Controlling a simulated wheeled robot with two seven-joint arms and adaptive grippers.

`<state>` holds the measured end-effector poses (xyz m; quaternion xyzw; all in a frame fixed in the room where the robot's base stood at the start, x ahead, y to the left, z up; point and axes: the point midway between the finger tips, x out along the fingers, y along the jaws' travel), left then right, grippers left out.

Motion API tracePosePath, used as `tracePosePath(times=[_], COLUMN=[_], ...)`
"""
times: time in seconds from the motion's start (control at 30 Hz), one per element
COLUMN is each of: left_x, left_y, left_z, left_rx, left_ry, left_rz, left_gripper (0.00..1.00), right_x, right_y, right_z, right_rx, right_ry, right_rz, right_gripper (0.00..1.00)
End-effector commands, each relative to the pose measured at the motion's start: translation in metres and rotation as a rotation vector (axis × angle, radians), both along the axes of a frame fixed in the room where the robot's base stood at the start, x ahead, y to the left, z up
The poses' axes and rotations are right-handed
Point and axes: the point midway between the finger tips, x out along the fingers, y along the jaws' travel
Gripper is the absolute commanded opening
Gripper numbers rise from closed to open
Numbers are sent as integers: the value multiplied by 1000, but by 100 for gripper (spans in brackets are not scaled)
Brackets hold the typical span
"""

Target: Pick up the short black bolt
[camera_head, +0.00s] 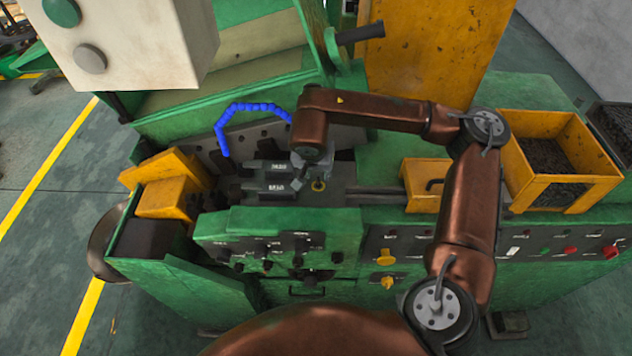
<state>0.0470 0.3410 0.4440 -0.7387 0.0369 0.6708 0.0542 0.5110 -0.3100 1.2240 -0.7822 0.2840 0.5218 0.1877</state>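My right arm reaches over the green machine (300,225) from the lower right. Its wrist is above the machine's middle, and my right gripper (316,172) hangs below it over the dark work area. The gripper is small and partly hidden by the wrist, so I cannot tell whether its fingers are open or shut. A small yellow round part shows right by its tips. I cannot make out a single short black bolt. A yellow bin (511,172) at the right holds many small dark pieces, too small to tell apart. My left gripper is not in view.
A dark bin (626,149) stands at the right edge. A small yellow box (421,190) sits beside my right forearm. A blue segmented hose (220,135) curves left of my wrist. A white control box (140,45) hangs upper left. Open floor lies at the left.

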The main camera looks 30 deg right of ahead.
Motion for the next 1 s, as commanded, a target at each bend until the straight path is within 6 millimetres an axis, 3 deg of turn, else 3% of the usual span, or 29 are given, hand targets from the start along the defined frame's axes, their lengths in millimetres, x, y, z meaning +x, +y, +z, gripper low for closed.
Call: tracePosePath(times=[0.33, 0.63, 1.0], left_x=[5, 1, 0], left_y=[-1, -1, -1], left_z=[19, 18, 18], left_rx=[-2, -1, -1], left_ry=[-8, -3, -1], left_rz=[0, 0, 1], left_gripper=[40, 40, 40], right_x=[12, 14, 14], right_y=[-12, -13, -13], right_z=[-41, -48, -48], right_rx=[2, 3, 3], right_ry=[3, 0, 1], right_rz=[-1, 1, 1], right_gripper=[31, 31, 6])
